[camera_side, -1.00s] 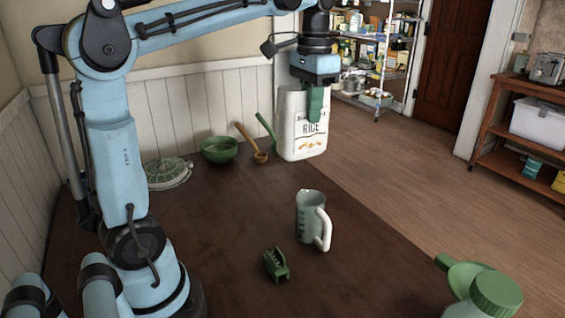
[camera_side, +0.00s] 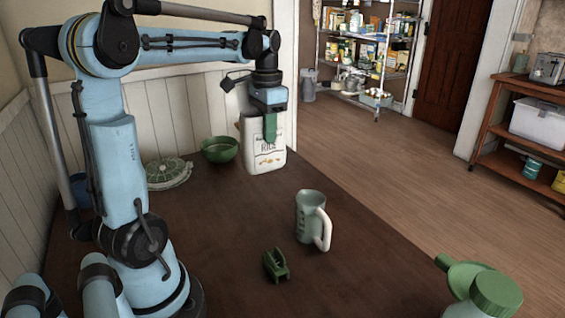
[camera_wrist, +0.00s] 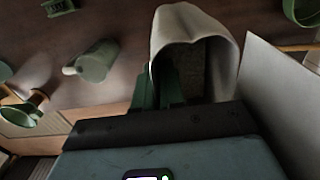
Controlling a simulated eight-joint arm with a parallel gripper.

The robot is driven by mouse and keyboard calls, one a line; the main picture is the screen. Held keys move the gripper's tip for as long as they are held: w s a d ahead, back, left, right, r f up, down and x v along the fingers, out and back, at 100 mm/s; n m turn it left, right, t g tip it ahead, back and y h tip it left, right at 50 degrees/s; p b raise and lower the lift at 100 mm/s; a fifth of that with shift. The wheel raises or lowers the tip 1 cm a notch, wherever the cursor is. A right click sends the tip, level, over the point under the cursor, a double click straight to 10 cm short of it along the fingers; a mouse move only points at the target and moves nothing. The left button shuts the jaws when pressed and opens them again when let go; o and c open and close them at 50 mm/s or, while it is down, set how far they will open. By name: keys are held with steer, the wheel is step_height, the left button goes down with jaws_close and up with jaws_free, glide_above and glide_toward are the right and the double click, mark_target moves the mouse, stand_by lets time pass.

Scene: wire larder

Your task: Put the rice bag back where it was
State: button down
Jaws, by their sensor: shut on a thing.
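The rice bag (camera_side: 263,152) is a white bag printed RICE, upright near the back edge of the dark table, right of the green bowl. My gripper (camera_side: 270,128) is shut on its upper part, with a green finger over its front face. I cannot tell whether its base touches the table. In the wrist view the bag (camera_wrist: 190,28) shows its open, dark mouth, and my gripper (camera_wrist: 163,88) has green fingers at its near rim. The wire larder shelf (camera_side: 368,50) stands far back, across the floor, full of goods.
The green bowl (camera_side: 220,150) and a patterned lid-like dish (camera_side: 168,173) are left of the bag. A measuring jug (camera_side: 311,218) and a green clip (camera_side: 275,265) stand nearer. A green-capped bottle (camera_side: 490,298) is front right. The table between bag and jug is clear.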

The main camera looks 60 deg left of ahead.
mark_target(269, 170)
steer(key=shift+f, duration=5.35)
steer(key=shift+f, duration=0.15)
steer(key=c, duration=1.2)
jaws_free()
steer(key=shift+c, duration=0.2)
step_height(269, 170, up, 12)
steer(key=f, duration=0.1)
steer(key=s+d+f+t, duration=0.1)
steer(key=d+f+t, duration=0.1)
steer(key=d, duration=0.8)
steer(key=s+d+f+t, duration=0.2)
steer(key=d+t, duration=0.3)
steer(key=d, duration=0.5)
steer(key=shift+f, duration=0.8)
steer(key=shift+s, duration=0.1)
